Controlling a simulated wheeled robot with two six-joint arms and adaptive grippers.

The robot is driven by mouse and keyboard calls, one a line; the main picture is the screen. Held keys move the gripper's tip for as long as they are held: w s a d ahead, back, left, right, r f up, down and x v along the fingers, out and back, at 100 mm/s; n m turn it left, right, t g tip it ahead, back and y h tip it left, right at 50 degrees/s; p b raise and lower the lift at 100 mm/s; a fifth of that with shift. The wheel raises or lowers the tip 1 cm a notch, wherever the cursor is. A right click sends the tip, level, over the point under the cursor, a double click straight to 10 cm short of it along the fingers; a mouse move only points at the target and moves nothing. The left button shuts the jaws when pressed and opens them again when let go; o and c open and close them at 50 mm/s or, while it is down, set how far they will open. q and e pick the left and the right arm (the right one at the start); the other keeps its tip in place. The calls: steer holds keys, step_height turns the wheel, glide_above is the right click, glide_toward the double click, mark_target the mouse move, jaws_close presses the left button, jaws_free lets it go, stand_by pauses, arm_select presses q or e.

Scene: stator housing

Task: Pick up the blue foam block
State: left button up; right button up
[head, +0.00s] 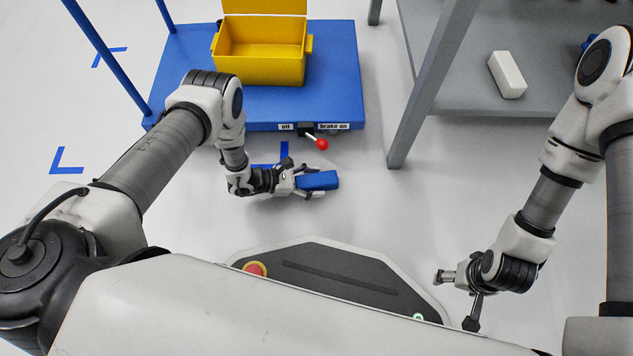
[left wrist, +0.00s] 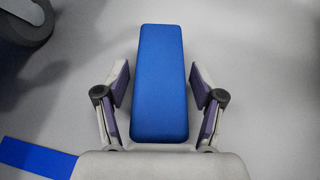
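The blue foam block (head: 317,180) appears to lie on the floor in front of the blue cart. My left gripper (head: 312,182) is at the block, with one finger on each side of it. In the left wrist view the block (left wrist: 160,85) lies lengthwise between the two fingers of the left gripper (left wrist: 160,88). A narrow gap shows between each finger pad and the block, so the gripper is open around it. My right gripper (head: 455,299) is open and empty at the lower right, beside my base.
The blue cart (head: 185,85) carries a yellow bin (head: 262,65). A lever with a red knob (head: 322,144) sticks out from the cart's front edge near the block. A grey shelf (head: 452,95) at the right holds a white block (head: 507,75). Floor right of the block is clear.

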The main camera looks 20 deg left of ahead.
mark_target(314, 180)
arm_select(q)
steer(key=c, duration=0.6)
steer(key=shift+c, duration=0.2)
steer(key=shift+r, duration=0.1)
steer(key=shift+r+p, duration=0.3)
steer(key=shift+p, duration=0.05)
step_height(314, 180, up, 3)
steer(key=p, duration=0.3)
steer(key=shift+r, duration=0.2)
steer(key=s+d+p, duration=0.2)
steer(key=s, duration=0.2)
steer(key=s+d+p, duration=0.2)
steer(key=s+d, duration=0.1)
steer(key=s, duration=0.2)
steer(key=s+d+r+p, duration=0.1)
steer(key=s+d+p, duration=0.1)
steer(key=s+d, duration=0.1)
steer(key=shift+s+d+p, duration=0.1)
steer(key=shift+s+p, duration=0.25)
steer(key=shift+s, duration=0.35)
steer(key=shift+s+d+f, duration=0.1)
steer(key=shift+s+f, duration=0.05)
